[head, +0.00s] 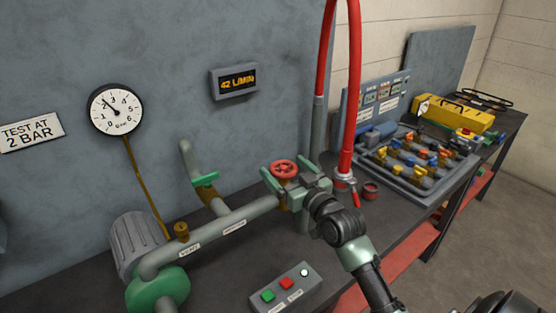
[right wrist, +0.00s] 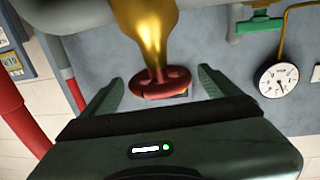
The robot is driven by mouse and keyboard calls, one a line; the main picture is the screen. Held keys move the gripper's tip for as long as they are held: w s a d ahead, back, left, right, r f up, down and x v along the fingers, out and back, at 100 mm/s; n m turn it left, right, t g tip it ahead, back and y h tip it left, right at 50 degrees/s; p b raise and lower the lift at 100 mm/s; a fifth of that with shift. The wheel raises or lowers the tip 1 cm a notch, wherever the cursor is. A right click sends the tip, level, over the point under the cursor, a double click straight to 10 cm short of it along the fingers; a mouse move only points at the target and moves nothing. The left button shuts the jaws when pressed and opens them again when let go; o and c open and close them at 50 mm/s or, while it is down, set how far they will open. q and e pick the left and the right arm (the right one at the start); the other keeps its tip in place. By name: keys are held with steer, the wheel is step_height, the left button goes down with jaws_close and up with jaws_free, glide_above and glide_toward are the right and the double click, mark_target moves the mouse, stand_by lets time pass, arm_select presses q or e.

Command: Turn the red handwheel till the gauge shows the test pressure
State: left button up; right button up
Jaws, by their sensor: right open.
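The red handwheel (head: 284,168) sits on the pipe valve near the middle of the bench. My right gripper (head: 290,176) is open, with one finger on each side of the wheel. In the right wrist view the wheel (right wrist: 160,84) lies between the spread fingers (right wrist: 158,80), with a visible gap on both sides. The round gauge (head: 116,109) is on the wall at the left, and its needle points up and left, close to the 2. The gauge (right wrist: 279,80) appears upside down at the right of the wrist view. A wall sign (head: 32,132) reads "TEST AT 2 BAR".
A flow display (head: 234,82) reads about 42 L/MIN. A button box (head: 285,288) stands at the front. A red hose (head: 351,90) rises just right of the gripper. A tray of small parts (head: 414,160) and a yellow toolbox (head: 455,113) stand at the right.

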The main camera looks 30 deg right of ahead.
mark_target(277, 162)
steer(key=w, duration=0.3)
steer(key=shift+f, duration=0.15)
steer(key=shift+w, duration=0.35)
steer(key=shift+c, duration=0.9)
steer(key=c, duration=1.2)
steer(key=n+y+b, duration=0.1)
steer(key=y+b, duration=0.1)
steer(key=shift+f+n+y+b, duration=0.15)
steer(key=shift+n+y+b, duration=0.15)
steer(key=shift+n+b, duration=0.1)
steer(key=shift+a+n+y+b, duration=0.2)
steer(key=shift+n+y+b, duration=0.2)
steer(key=shift+y+b, duration=0.45)
arm_select(q)
steer(key=w+f, duration=0.1)
steer(key=f, duration=0.1)
steer(key=w+f, duration=0.1)
steer(key=f, duration=0.1)
steer(key=shift+w+d, duration=0.1)
steer(key=shift+w, duration=0.1)
arm_select(e)
steer(key=shift+r, duration=0.2)
